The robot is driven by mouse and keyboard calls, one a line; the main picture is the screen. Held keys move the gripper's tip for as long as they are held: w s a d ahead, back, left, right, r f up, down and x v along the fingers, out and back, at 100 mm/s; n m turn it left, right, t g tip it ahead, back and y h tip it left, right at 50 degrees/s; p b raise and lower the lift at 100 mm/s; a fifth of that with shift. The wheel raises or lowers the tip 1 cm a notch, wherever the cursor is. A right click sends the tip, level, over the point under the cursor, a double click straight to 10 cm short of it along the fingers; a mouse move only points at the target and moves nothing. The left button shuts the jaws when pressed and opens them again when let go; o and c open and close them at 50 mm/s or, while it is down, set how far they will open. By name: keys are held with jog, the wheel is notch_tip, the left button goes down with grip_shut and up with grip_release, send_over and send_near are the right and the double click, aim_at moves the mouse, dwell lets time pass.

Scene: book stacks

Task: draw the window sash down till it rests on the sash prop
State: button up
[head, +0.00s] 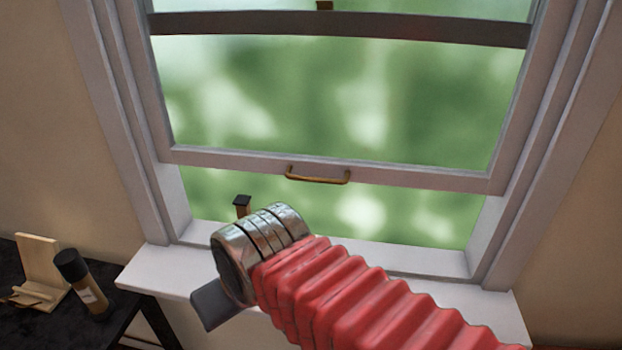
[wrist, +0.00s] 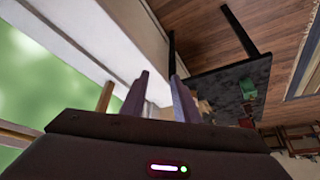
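The window sash (head: 400,174) is raised, with a clear gap between its bottom rail and the sill. A brass handle (head: 318,178) is fixed to the bottom rail. The sash prop (head: 242,208), a small post with a dark top, stands near the sill left of the handle, below the rail and apart from it. A tan post, probably the prop, shows in the wrist view (wrist: 105,97) left of the fingers. My gripper (wrist: 160,82) is open and empty, its fingers apart. In the head view my wrist hides most of it, low in front of the sill and away from the handle.
The white sill (head: 150,268) runs under the window. At the left a dark table (head: 25,325) holds a bottle (head: 82,284) and a wooden stand (head: 40,265). The wrist view shows a dark table (wrist: 225,90) and wooden floor (wrist: 205,35).

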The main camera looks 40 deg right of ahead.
notch_tip(320, 180, down, 2)
jog(key=d+m+g+y, duration=0.1)
jog(key=d+m+g, duration=0.1)
jog(key=m, duration=0.2)
jog(key=m+t+y, duration=0.4)
jog(key=m+t, duration=0.7)
jog(key=m, duration=0.5)
send_near(319, 180)
jog(key=shift+v, duration=1)
jog(key=shift+w, duration=0.15)
jog(key=x, duration=1.3)
jog(key=shift+w+a+f, duration=0.1)
jog(key=shift+w+a, duration=0.1)
jog(key=shift+w, duration=0.1)
jog(key=shift+c, duration=0.3)
